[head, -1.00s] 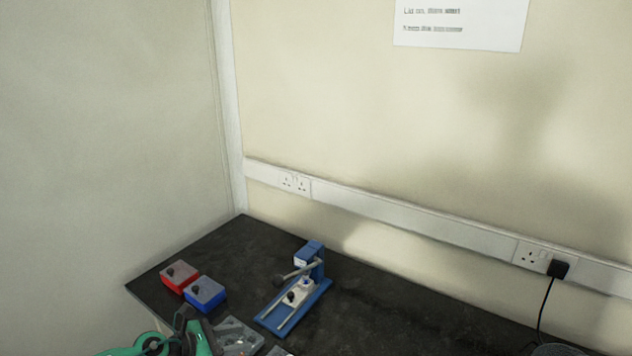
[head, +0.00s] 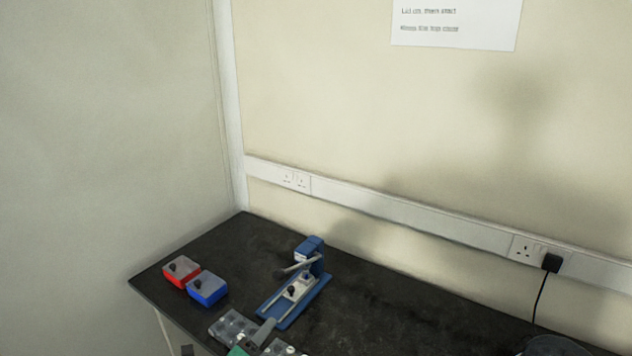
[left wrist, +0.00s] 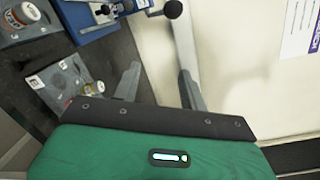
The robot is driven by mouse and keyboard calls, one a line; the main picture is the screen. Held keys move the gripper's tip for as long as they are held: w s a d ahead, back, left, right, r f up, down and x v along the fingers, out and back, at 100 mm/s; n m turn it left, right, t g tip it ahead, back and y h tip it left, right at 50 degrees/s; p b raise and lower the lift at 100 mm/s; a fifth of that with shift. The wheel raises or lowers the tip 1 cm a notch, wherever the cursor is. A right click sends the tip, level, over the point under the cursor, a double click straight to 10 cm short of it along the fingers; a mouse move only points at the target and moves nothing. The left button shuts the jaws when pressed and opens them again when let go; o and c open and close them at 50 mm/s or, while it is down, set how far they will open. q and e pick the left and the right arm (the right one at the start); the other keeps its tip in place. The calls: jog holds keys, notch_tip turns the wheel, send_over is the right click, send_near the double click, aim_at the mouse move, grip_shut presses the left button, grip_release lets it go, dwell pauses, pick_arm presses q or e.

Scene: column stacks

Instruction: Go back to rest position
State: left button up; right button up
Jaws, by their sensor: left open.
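My left gripper (head: 257,337) shows at the bottom edge of the head view, mostly cut off, over the front of the dark bench (head: 365,318). In the left wrist view its two grey fingers (left wrist: 158,82) are spread apart with nothing between them. A grey tray (head: 228,326) lies beside it on the left, and it also shows in the left wrist view (left wrist: 45,80). The blue press (head: 294,298) with a lever stands behind the gripper, apart from it. My right gripper is not in view.
A dark round container (head: 552,346) is at the bottom right. Walls close off the back and left.

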pick_arm(q)
jog(key=s+a+f+n+g+y, duration=0.3)
jog(key=s+a+f+n+g, duration=0.1)
jog(key=s+n, duration=0.55)
jog(key=s+a+f+n+g+y, duration=0.2)
jog(key=s+a+f+n+g, duration=0.15)
jog(key=s+n, duration=0.55)
jog(key=s+a+f+n+g+y, duration=0.3)
jog(key=s+a+f+n+g, duration=0.15)
jog(key=s+n, duration=0.5)
notch_tip(320, 180, down, 31)
jog(key=s+m+g, duration=0.1)
jog(key=s, duration=0.2)
jog(key=s+a+f+g, duration=0.1)
jog(key=s+a+f, duration=0.1)
jog(key=s+f, duration=1.6)
jog(key=shift+s+a+f+m+g, duration=0.3)
jog(key=shift+s+a+f, duration=0.05)
jog(key=shift+s+f, duration=0.05)
jog(key=shift+c, duration=0.2)
